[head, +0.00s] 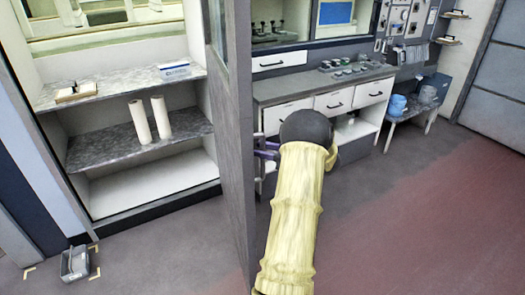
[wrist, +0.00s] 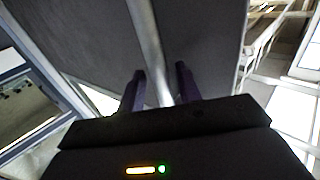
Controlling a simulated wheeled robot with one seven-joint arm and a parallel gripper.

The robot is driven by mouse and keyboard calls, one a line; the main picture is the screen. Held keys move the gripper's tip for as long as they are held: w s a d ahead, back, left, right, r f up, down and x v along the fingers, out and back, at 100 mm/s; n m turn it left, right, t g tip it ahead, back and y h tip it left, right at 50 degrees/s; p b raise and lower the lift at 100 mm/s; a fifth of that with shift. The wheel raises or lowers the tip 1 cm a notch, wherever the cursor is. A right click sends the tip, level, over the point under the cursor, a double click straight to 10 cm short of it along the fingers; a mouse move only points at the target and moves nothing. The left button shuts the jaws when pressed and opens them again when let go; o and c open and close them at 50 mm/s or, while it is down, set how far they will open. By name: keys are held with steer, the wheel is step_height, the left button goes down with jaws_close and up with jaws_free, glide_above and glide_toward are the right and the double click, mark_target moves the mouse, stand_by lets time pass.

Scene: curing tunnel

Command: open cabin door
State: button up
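The cabin door (head: 237,150) is a tall grey panel with a window (head: 218,30) at its upper left. It stands nearly edge-on in the middle of the head view. A pale upright bar handle (wrist: 146,25) runs along the dark door face (wrist: 200,40) in the wrist view. My gripper (head: 266,148) is at the right side of the door, its dark purple fingers pointing at the handle. In the wrist view my gripper (wrist: 161,76) has its fingers apart, one on each side of the bar, with a visible gap at the right finger. My arm hides part of the handle area.
Left of the door is a shelf unit (head: 110,150) with two white rolls (head: 150,118). A small grey box (head: 75,264) lies on the floor at lower left. Right of the door stands a drawer counter (head: 300,92). The floor at right (head: 420,225) is clear.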

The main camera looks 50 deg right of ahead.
steer(key=shift+s, duration=0.1)
steer(key=b+v, duration=0.2)
steer(key=v, duration=1.5)
steer(key=shift+d, duration=0.2)
